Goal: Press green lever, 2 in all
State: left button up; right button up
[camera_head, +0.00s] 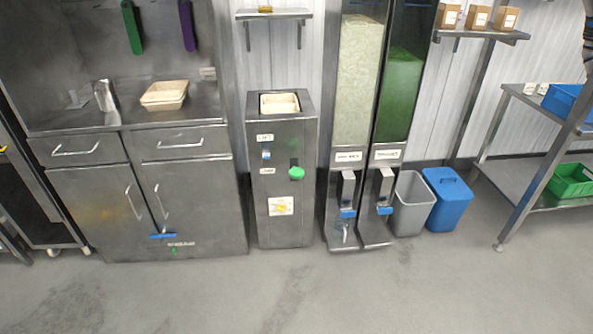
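A round green knob (297,173) sticks out from the front of a steel machine (282,225) in the middle of the picture. It is the only green lever-like part I can make out. A pale tray (280,103) sits in the opening on the machine's top. To the right stand two tall dispensers, one with pale grain (360,65) and one with green contents (400,85). Each has a blue lever low on its front, the left one (348,213) and the right one (385,210).
Pale stacked trays (164,95) sit on the steel counter (60,121) at left. A grey bin (411,200) and a blue lidded bin (447,198) stand right of the dispensers. A steel rack (515,180) holds a green crate (572,181). The floor (300,295) in front is clear.

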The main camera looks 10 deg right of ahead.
aim_at(295, 172)
jog(key=i+j+z, duration=0.2)
jog(key=i+j, duration=0.2)
jog(key=i, duration=0.45)
jog(key=i+j+z, duration=0.25)
jog(key=i+j, duration=0.3)
jog(key=i, duration=0.3)
jog(key=i+j+z, duration=0.2)
jog(key=i+j, duration=0.45)
jog(key=i, duration=0.1)
